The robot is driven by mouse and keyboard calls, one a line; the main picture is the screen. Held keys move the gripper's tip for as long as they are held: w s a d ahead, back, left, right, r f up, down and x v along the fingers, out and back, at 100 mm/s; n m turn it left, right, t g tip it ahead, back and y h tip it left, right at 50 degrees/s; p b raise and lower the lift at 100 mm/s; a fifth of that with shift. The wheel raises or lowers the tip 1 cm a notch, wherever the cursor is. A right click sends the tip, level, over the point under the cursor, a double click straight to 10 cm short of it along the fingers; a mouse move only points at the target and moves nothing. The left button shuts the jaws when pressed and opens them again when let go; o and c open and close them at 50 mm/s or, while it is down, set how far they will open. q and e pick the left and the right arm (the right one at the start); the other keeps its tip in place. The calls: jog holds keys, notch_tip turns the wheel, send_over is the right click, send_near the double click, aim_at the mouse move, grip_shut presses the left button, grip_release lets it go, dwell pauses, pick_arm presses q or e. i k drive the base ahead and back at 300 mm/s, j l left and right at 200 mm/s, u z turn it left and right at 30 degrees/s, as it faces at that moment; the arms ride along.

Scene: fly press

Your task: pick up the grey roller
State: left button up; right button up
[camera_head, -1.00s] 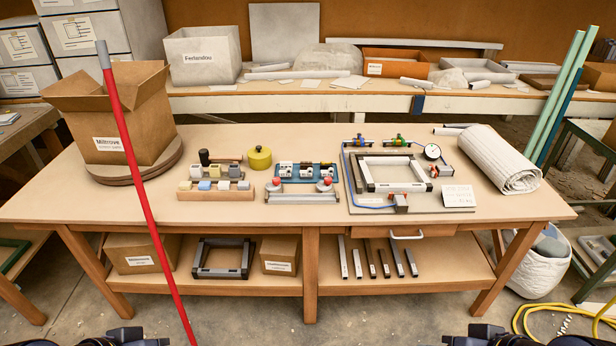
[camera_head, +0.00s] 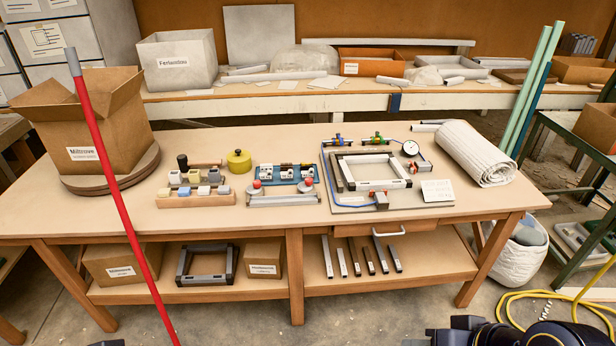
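I cannot single out the grey roller with certainty. Short pale grey tubes (camera_head: 428,127) lie at the back right of the workbench, beside a thick rolled whitish mat (camera_head: 474,153). A dark-headed tool with a wooden handle (camera_head: 184,163) is at the left of the bench, and its kind is unclear at this size. Neither gripper shows. Black parts of my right arm are at the bottom right edge, and a sliver of my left arm is at the bottom left, both short of the bench.
A red pole (camera_head: 117,180) stands in front of the bench's left side, near an open carton (camera_head: 95,125). A frame fixture with a gauge (camera_head: 408,148), a blue tray (camera_head: 286,174) and a yellow pot (camera_head: 239,161) occupy the bench top. The front strip is clear. Yellow hose (camera_head: 530,298) lies right.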

aim_at(310, 173)
jog(key=i+u, duration=0.15)
jog(key=i, duration=0.4)
jog(key=i+l+u, duration=0.15)
jog(key=i, duration=0.4)
jog(key=i+l+u, duration=0.2)
jog(key=i, duration=0.3)
